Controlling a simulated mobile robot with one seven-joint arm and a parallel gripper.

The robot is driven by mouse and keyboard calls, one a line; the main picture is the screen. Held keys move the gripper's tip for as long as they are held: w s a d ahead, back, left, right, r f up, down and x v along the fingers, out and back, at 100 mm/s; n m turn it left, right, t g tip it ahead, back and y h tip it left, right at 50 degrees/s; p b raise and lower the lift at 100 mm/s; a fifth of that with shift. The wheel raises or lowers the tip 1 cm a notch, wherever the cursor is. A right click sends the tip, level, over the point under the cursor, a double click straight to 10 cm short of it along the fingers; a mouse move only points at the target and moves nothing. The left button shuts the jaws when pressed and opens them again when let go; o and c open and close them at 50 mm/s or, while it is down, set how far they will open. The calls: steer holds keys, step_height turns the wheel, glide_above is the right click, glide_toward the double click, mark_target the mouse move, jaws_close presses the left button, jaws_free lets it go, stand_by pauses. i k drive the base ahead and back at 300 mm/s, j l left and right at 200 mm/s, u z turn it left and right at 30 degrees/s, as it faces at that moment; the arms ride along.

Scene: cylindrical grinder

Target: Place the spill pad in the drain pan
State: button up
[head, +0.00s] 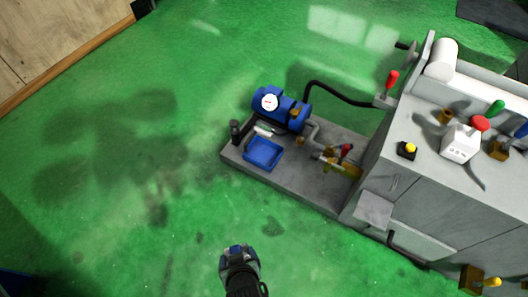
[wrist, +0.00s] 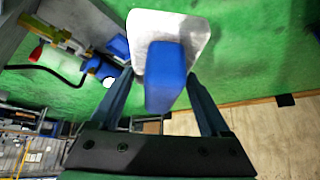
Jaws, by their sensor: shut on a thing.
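The spill pad appears in the wrist view as a pale grey-white slab (wrist: 193,29) with a blue block (wrist: 166,85) on it. My gripper (wrist: 163,85) is shut on it, with one finger on each side. In the head view my gripper (head: 239,256) is low in the picture over the green floor, with a bit of blue at its tip. The drain pan is a blue open tray (head: 263,152) on the grey base plate, up and slightly right of my gripper and well apart from it. Its inside looks empty.
A blue motor with a white gauge (head: 270,102) stands behind the pan. A dark cylinder (head: 235,130) and a small white bottle-like item (head: 264,131) are close by. Pipes and valves (head: 335,160) lie right, beside the large grey machine (head: 440,180). Floor left is clear.

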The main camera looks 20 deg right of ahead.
mark_target(263, 156)
steer(key=i+z, duration=0.15)
steer(key=i, duration=0.6)
steer(key=i+z, duration=0.2)
steer(key=i, duration=0.5)
steer(key=i+j+z, duration=0.15)
steer(key=i, duration=0.6)
steer(key=j, duration=0.1)
